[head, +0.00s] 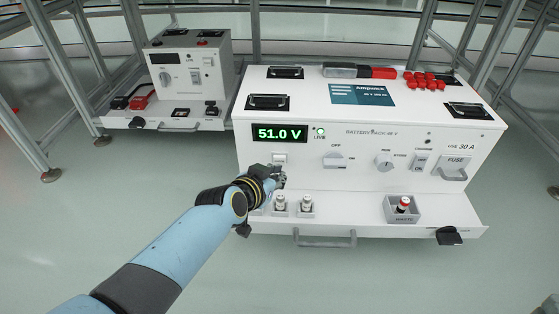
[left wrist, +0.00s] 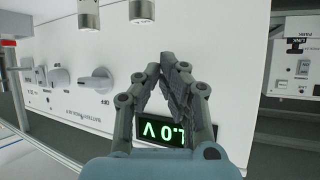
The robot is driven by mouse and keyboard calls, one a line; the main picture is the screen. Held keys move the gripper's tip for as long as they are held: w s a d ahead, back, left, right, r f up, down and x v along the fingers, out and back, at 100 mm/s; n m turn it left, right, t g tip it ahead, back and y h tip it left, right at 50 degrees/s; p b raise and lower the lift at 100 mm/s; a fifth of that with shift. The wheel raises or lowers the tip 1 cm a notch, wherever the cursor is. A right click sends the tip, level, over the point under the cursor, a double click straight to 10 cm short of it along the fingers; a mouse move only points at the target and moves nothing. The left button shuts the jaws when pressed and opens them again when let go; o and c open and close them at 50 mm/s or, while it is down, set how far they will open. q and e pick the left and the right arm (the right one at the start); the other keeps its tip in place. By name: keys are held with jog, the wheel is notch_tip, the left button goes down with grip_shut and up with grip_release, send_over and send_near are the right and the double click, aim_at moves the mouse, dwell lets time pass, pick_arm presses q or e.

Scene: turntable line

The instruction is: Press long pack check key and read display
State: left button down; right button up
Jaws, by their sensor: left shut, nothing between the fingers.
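The long white battery pack (head: 350,118) stands in the head view. Its display (head: 280,133) is lit and reads 51.0 V in green. A small light marked LIVE (head: 320,131) is beside it. A pale key (head: 280,158) sits just below the display. My left gripper (head: 276,176) is shut and empty, with its tips at the pack's front panel just below the key. Whether they touch it I cannot tell. In the left wrist view the shut fingers (left wrist: 174,62) partly cover the display (left wrist: 148,130). My right gripper is not in view.
A smaller white pack (head: 190,65) stands at the back left. Along the front shelf are several small cylinders (head: 306,202), a grey waste box (head: 403,214) holding a red-topped piece, and a handle (head: 325,240). Metal frame posts (head: 50,85) flank the packs. The floor in front is clear.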

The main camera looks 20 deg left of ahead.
pick_arm(q)
jog(key=shift+w+a, duration=0.1)
jog(key=shift+w, duration=0.15)
jog(key=shift+w, duration=0.25)
dwell(0.4)
jog(key=shift+w+a, duration=0.1)
jog(key=shift+w, duration=0.15)
dwell(0.4)
jog(key=shift+s, duration=0.1)
jog(key=shift+s+d+r, duration=0.1)
jog(key=shift+s+d, duration=0.15)
jog(key=shift+s, duration=0.5)
jog(key=shift+s, duration=0.1)
